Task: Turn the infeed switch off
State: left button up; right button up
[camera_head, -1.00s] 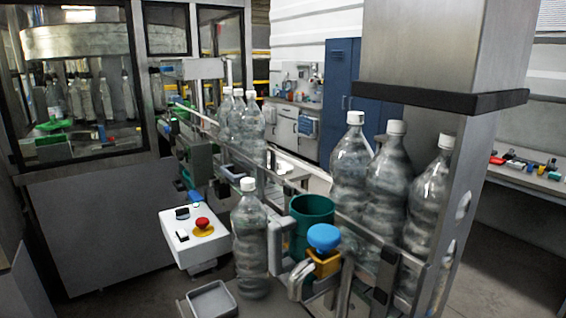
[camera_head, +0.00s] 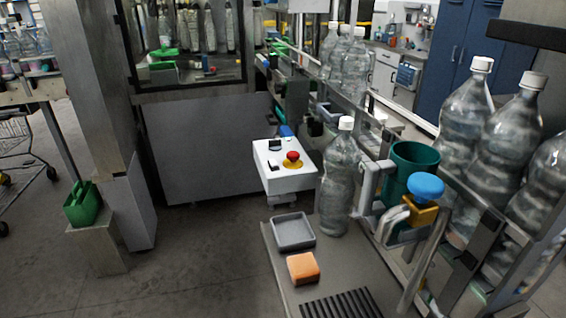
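A white control box (camera_head: 302,180) stands at the middle of the head view, in front of the machine. Its top carries a red mushroom button (camera_head: 292,157) on a yellow base, a dark switch (camera_head: 274,145) near the back left edge and a small black-and-white switch (camera_head: 271,165) near the front left. The labels are too small to read, so I cannot tell which is the infeed switch or how it is set. Neither of my grippers is in view.
A clear bottle (camera_head: 338,185) stands just right of the box. A grey tray (camera_head: 279,247) and an orange block (camera_head: 303,268) lie in front. A green bin (camera_head: 418,160), a blue knob (camera_head: 426,186) and large bottles are at right. Floor at left is open.

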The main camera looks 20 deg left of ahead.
aim_at(274, 145)
jog(key=i+j+z, duration=0.1)
jog(key=j+z, duration=0.25)
jog(key=j, duration=0.3)
jog(key=j+z, duration=0.3)
jog(key=j, duration=0.35)
